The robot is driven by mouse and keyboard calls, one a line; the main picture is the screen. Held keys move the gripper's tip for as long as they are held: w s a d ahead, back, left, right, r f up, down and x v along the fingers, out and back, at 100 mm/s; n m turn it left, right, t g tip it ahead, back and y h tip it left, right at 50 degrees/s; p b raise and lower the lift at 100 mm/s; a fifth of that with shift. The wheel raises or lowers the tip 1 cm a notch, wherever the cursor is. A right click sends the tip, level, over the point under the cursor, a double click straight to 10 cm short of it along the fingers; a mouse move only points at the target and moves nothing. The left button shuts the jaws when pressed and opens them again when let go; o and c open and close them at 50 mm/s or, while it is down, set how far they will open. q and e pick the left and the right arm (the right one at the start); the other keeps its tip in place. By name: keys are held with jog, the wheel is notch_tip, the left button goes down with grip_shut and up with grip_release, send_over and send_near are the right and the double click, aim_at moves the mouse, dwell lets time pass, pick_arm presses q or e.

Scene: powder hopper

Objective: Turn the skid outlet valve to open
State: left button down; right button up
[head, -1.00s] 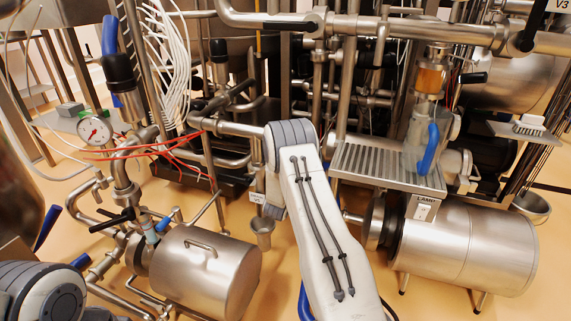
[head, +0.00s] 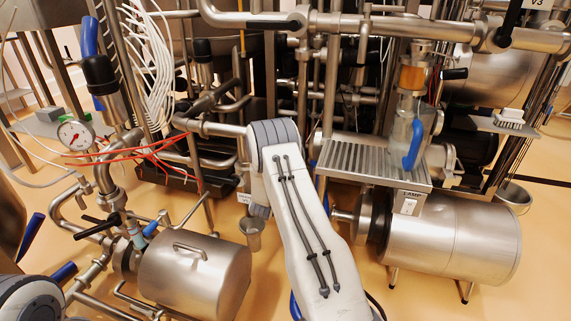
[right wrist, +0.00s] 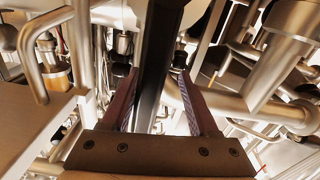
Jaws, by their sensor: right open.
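Several valve levers show in the head view, and I cannot tell for sure which is the skid outlet valve. One black lever (head: 97,226) is on the pipework at the left, above a steel pump (head: 196,276). A dark lever (head: 214,94) lies along a pipe behind my right arm. My right gripper (right wrist: 158,78) is open in the right wrist view, with a finger on each side of a long dark bar (right wrist: 155,50). I cannot tell whether they touch it. In the head view, my right arm hides this gripper. My left gripper is out of view.
Steel pipes crowd the back. A pressure gauge (head: 75,134) and red wires (head: 135,153) are at the left. A slatted metal shelf (head: 365,160) stands right of my arm above a large motor (head: 453,238). Open orange floor shows between the pump and motor.

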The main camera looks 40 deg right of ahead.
jog(key=shift+s+a, duration=0.1)
jog(key=p+v, duration=0.2)
jog(key=v, duration=0.8)
jog(key=shift+a, duration=0.1)
dwell(0.6)
